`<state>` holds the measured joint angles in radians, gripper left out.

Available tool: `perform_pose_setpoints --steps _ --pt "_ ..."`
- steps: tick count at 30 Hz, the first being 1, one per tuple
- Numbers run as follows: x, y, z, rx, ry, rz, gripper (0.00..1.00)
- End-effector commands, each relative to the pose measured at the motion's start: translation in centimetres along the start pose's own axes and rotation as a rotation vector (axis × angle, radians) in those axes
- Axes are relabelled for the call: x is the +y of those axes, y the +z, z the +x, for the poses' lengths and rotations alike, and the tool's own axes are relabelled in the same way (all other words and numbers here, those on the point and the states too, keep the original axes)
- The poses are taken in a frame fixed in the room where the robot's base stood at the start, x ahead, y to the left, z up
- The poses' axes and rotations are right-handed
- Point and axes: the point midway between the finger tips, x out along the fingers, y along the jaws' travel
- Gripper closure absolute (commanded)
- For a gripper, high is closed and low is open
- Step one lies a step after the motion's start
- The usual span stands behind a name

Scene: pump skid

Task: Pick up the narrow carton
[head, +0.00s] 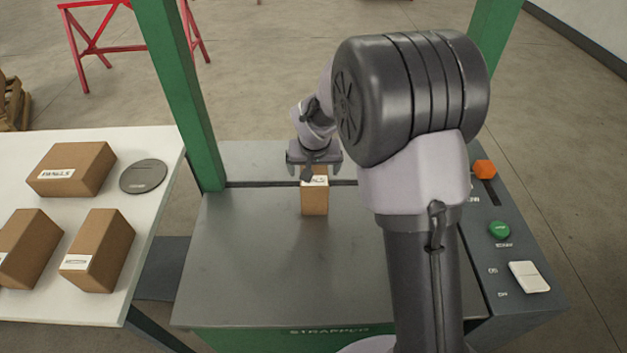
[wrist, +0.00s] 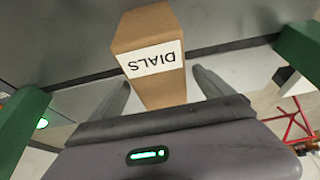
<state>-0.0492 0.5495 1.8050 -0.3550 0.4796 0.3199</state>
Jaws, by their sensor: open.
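The narrow carton (head: 314,199) is a small brown box standing upright on the grey top of the strapper, near the dark slot across it. In the wrist view the carton (wrist: 149,32) shows a white label reading DIALS. My gripper (head: 314,172) is right at the carton's upper end in the head view and hides part of it. In the wrist view the fingers of my gripper (wrist: 160,88) are apart, one on each side of the carton, with gaps between. I cannot tell whether either finger touches it.
Green posts (head: 184,95) of the strapper frame rise on both sides. A white table (head: 105,308) at left holds several brown cartons (head: 72,169) and a dark round disc (head: 144,176). A control panel with a green button (head: 499,230) and white switch (head: 528,277) is at right.

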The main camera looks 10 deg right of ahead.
Motion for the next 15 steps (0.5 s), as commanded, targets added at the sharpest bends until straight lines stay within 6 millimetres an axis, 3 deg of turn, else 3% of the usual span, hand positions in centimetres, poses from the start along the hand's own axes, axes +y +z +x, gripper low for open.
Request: perform_pose_setpoints --steps 7,13,15 --pt "0.1 0.3 4.7 -0.002 0.001 0.0 0.09" --pt "0.1 0.1 4.6 -0.001 0.0 0.0 0.09" --pt "0.1 0.1 4.6 -0.001 0.0 0.0 0.23"
